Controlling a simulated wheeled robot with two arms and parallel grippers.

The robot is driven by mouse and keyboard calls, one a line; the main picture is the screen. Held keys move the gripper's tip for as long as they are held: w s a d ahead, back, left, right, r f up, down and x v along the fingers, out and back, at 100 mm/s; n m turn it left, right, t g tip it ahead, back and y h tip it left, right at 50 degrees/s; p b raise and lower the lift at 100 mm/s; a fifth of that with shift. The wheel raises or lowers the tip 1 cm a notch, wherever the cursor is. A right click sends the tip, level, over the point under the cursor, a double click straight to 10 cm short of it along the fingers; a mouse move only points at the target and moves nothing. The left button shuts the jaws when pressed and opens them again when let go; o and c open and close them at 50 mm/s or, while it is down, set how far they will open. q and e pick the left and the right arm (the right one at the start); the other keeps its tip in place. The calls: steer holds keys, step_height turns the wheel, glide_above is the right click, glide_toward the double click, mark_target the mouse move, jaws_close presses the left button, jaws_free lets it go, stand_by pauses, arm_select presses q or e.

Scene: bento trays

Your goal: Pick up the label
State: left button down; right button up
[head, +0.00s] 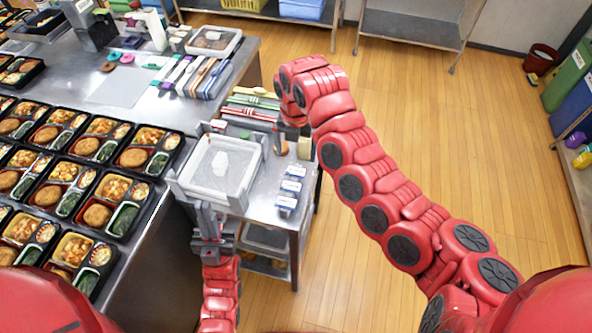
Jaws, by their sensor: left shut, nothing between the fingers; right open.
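A white tray (193,181) sits on the small metal side table. A small paler white piece (220,161) lies in it, perhaps the label, but I cannot read it. My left gripper (207,213) is shut and empty at the tray's near edge; I cannot tell whether it touches the rim. My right gripper (281,146) is open and points down beyond the tray's right side, partly hidden by its own arm. Several small white and blue blocks (290,187) stand in a column to the right of the tray.
Filled black bento trays (122,210) cover the steel counter at left. Colored utensils (205,76) and a clear-lidded box (214,41) lie at the back of the counter. A tan block (304,147) stands beside my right gripper. The wooden floor (340,270) at right is open.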

mark_target(296, 171)
steer(key=shift+f+p, duration=0.35)
steer(key=shift+f, duration=0.55)
step_height(296, 171, down, 5)
steer(key=p, duration=0.3)
steer(key=shift+r, duration=0.1)
steer(key=shift+w+f, duration=0.1)
steer(key=shift+f, duration=0.3)
steer(key=shift+f, duration=0.25)
steer(key=c, duration=1.3)
steer(key=shift+r, duration=0.15)
